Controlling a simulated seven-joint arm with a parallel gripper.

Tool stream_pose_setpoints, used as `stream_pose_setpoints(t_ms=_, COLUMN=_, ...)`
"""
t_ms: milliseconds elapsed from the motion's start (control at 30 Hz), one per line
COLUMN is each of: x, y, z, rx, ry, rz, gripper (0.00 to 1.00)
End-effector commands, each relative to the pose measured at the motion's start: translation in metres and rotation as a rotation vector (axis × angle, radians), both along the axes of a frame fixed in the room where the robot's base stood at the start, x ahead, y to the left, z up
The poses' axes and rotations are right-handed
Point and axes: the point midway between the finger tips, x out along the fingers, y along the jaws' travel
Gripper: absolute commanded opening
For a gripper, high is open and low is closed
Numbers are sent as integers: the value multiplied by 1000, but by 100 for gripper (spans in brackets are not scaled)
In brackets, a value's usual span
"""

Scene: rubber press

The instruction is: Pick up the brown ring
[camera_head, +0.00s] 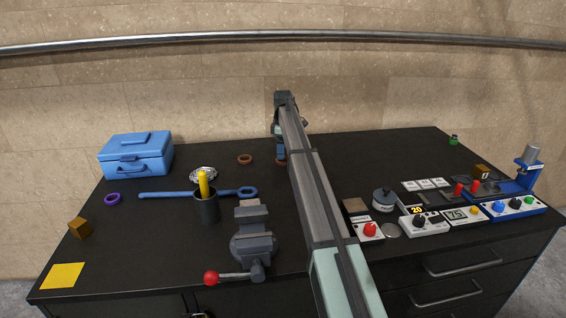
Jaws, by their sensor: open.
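A brown ring (245,159) lies flat on the black bench top toward the back, left of my arm. My gripper (281,158) points down at the back of the bench, to the right of this ring and apart from it. A second small brown piece (281,162) shows at the gripper's lower end, partly hidden by it. I cannot tell whether that piece is also a ring, or whether it touches the fingers. My gripper is open; its fingers are small and partly hidden behind my arm. A purple ring (113,199) lies at the left.
A blue toolbox (136,156) stands back left. A blue wrench (170,195), a dark cup (206,207) with a yellow item, and a vise (253,240) stand left of my arm. Control boxes (428,222) and a blue press (525,170) fill the right. The back middle is mostly clear.

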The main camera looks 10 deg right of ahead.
Motion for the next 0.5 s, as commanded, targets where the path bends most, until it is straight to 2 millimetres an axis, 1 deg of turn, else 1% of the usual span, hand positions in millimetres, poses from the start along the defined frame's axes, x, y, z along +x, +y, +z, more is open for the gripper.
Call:
stream_pose_setpoints(t_ms=33, x=-3, y=0, z=-7, rx=0, ry=2, rz=0, gripper=94)
stream_pose_setpoints(t_ms=133, x=-5, y=-1, z=-20, rx=1, ry=2, rz=0, gripper=94)
stream_pose_setpoints(t_ms=267, x=-4, y=-1, z=-36, rx=0, ry=1, rz=1, gripper=94)
stream_pose_setpoints(t_ms=333, x=-4, y=-1, z=-40, rx=0, ry=0, rz=2, gripper=94)
stream_pose_setpoints(t_ms=500, x=-4, y=-1, z=-40, rx=0, ry=-1, rz=2, gripper=94)
